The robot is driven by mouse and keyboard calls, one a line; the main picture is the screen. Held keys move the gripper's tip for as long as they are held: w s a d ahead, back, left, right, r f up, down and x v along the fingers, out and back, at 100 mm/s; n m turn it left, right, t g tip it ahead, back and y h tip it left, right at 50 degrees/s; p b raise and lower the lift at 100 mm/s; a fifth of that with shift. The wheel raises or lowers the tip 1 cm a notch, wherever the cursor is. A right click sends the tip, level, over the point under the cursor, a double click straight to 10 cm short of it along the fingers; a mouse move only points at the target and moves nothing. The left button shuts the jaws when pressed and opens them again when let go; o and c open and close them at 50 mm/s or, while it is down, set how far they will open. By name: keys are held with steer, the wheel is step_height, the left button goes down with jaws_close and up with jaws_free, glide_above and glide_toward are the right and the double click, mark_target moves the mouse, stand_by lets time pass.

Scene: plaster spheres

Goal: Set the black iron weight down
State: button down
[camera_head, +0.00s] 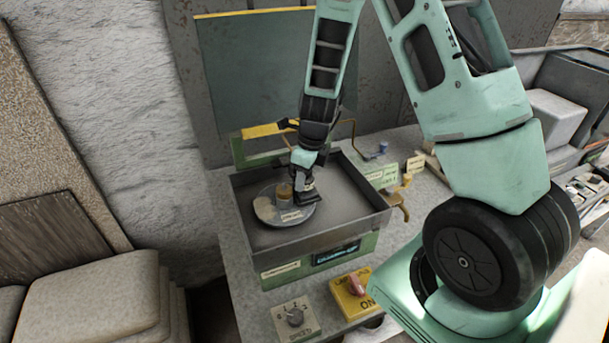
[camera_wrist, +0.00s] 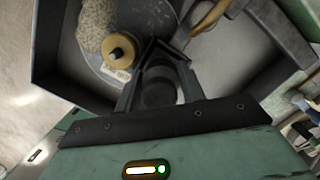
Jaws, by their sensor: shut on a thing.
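My gripper (camera_head: 305,194) reaches down into the grey tray, over the right part of a round grey disc (camera_head: 266,210). In the wrist view my gripper (camera_wrist: 158,88) is shut on the black iron weight (camera_wrist: 158,95), a dark round piece between the two fingers. In the head view the fingers mostly hide the weight. I cannot tell whether its underside touches the disc. A tan knob (camera_wrist: 119,48) stands on the disc just left of the gripper, with a small paper label beside it.
The tray (camera_head: 340,233) has raised walls on a green machine with a lit display (camera_head: 336,254). A speckled tan patch (camera_wrist: 97,20) lies on the disc. A dial (camera_head: 295,317) and yellow switch box (camera_head: 352,295) stand in front. The tray's right side is bare.

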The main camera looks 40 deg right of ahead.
steer(key=shift+f+b, duration=0.55)
steer(key=shift+f, duration=0.15)
stand_by(0.4)
steer(key=c, duration=0.8)
jaws_free()
steer(key=shift+o, duration=0.2)
steer(key=shift+r, duration=0.1)
steer(key=shift+r+p, duration=1.95)
steer(key=shift+p, duration=0.15)
